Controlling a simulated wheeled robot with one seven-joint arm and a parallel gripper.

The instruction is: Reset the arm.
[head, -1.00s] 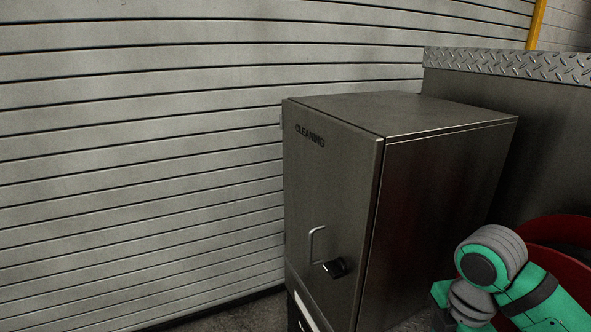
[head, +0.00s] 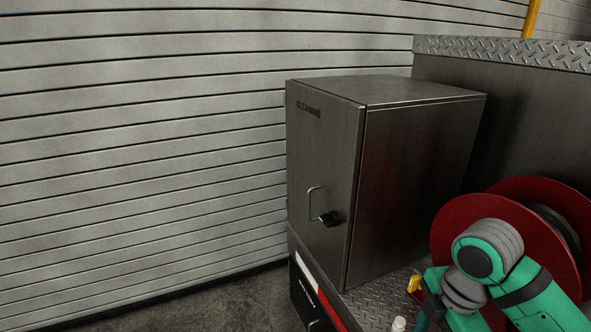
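My green and grey arm (head: 490,262) is folded at the lower right in the head view. Its end runs down toward the bottom edge, and I cannot make out my gripper's fingers. A steel cabinet (head: 415,180) marked CLEANING stands left of my arm. Its door (head: 325,160) is shut, with a bar handle (head: 312,203) and a dark latch (head: 329,218). My arm appears apart from the cabinet.
A red hose reel (head: 448,218) sits behind my arm. A yellow item (head: 414,284) and a white-capped item (head: 399,324) stand on the diamond-plate deck (head: 372,300). A slatted shutter (head: 140,150) fills the left. Floor (head: 225,300) shows at its foot.

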